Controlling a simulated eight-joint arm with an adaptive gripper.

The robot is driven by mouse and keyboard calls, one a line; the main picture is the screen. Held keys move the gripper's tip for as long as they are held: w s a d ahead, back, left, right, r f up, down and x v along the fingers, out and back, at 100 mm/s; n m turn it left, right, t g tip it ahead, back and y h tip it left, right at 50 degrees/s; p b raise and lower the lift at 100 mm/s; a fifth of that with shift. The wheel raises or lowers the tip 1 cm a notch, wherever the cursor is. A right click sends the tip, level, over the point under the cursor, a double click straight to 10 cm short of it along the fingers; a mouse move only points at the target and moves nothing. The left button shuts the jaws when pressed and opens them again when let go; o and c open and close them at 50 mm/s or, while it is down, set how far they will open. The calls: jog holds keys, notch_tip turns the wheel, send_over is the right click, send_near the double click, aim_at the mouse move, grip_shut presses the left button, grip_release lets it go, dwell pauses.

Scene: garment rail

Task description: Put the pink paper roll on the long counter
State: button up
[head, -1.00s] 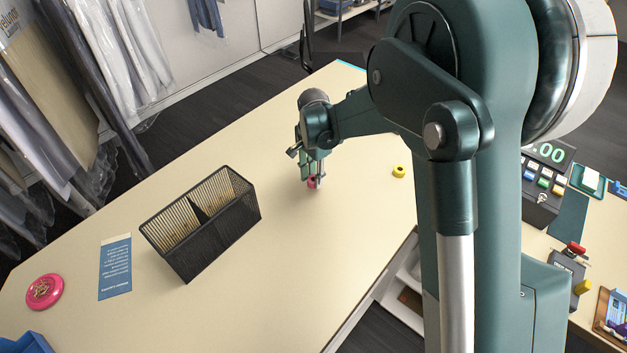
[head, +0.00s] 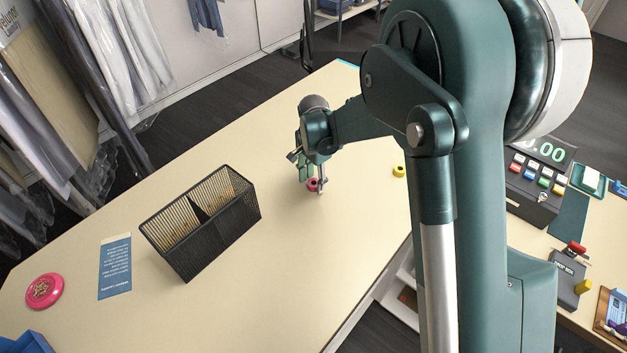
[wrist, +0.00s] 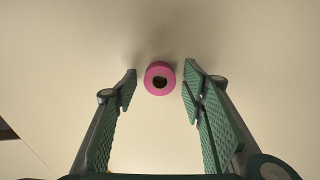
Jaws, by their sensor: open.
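The pink paper roll (head: 313,185) is on the long counter (head: 330,255), and in the wrist view the roll (wrist: 160,78) shows its dark centre hole. My gripper (head: 314,188) is low over the counter at the roll. In the wrist view my gripper (wrist: 158,90) is open, with one green finger on each side of the roll and a gap on both sides. The fingers do not touch it.
A black mesh basket (head: 215,238) with two compartments stands on the counter to the left. A yellow roll (head: 399,171) lies to the right, near the edge. A blue card (head: 115,268) and a pink dish (head: 44,291) lie at far left.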

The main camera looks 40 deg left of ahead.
aim_at(315, 183)
jog(key=shift+r, duration=0.2)
notch_tip(315, 183, up, 12)
dwell(0.8)
dwell(0.5)
dwell(0.4)
jog(key=w+d+r+t+y, duration=0.15)
jog(key=d+r, duration=0.45)
jog(key=d, duration=0.7)
jog(key=w+d+r+n, duration=0.1)
jog(key=w+d+r, duration=0.35)
jog(key=d, duration=0.75)
jog(key=w+d+r+t, duration=0.1)
jog(key=d+r, duration=0.6)
jog(key=d, duration=0.6)
jog(key=s+d+r+t, duration=0.1)
jog(key=s+d, duration=0.2)
jog(key=d, duration=0.5)
jog(key=s+d+r+t, duration=0.1)
jog(key=s+d, duration=0.2)
jog(key=d, duration=0.6)
jog(key=s+d+f+t, duration=0.1)
jog(key=s+d, duration=0.4)
jog(key=d, duration=0.3)
jog(key=s+d+f+n+t+h, duration=0.1)
jog(key=s+d+f, duration=0.1)
jog(key=s+d, duration=0.4)
jog(key=shift+s+d+f+t, duration=0.2)
jog(key=shift+d+t, duration=0.15)
jog(key=shift+d, duration=0.5)
